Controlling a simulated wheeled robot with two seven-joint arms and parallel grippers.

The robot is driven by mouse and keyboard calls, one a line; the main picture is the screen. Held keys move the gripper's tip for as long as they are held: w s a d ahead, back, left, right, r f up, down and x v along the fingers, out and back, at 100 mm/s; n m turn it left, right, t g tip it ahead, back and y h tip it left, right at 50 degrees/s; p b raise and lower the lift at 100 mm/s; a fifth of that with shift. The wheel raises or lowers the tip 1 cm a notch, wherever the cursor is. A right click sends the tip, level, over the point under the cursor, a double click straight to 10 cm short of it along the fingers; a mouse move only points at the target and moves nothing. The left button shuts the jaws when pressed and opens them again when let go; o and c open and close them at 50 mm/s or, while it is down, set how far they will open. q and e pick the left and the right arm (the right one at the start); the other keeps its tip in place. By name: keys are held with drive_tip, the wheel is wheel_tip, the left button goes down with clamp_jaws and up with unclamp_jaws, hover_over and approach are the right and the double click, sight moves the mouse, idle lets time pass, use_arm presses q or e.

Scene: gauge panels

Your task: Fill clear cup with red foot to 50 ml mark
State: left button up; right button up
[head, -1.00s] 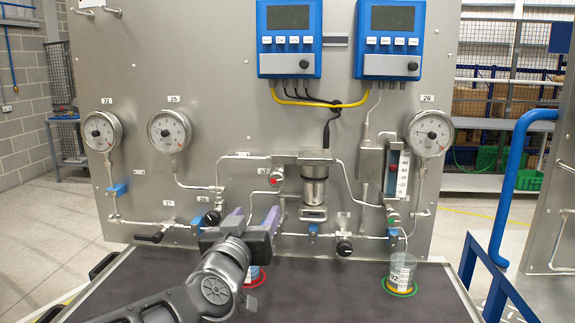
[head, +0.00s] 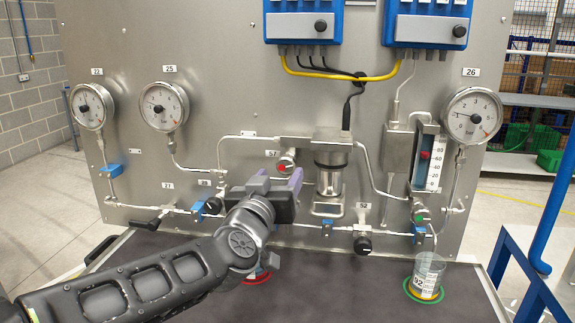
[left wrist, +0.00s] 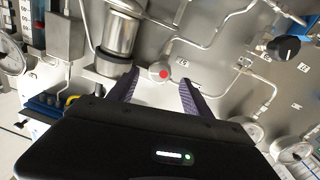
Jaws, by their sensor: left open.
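The clear cup with the red foot (head: 258,280) stands on the dark bench below the panel. My left arm hides most of it, so its fill level cannot be told. My left gripper (head: 279,178) is open, its purple fingers pointing at the panel just below and around the red-capped valve (head: 284,166) labelled 57. In the left wrist view this valve's red cap (left wrist: 163,74) shows between and beyond the open fingertips (left wrist: 159,80), with nothing held. Whether the fingers touch the valve cannot be told. My right gripper is not in view.
A clear cup with a green foot (head: 428,272) and some yellow liquid stands at the right. Black-knobbed valves (head: 362,245), blue handles, thin pipes and a steel cylinder (head: 329,172) surround the gripper. A sight gauge (head: 427,160) and dial gauges line the panel.

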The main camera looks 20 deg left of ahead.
sight(285, 168)
use_arm(q)
drive_tip(key=w, duration=0.4)
drive_tip(key=w+a, duration=0.1)
drive_tip(key=w, duration=0.1)
drive_tip(key=shift+w+a, duration=0.1)
drive_tip(key=shift+w, duration=0.3)
drive_tip(key=shift+c, duration=0.5)
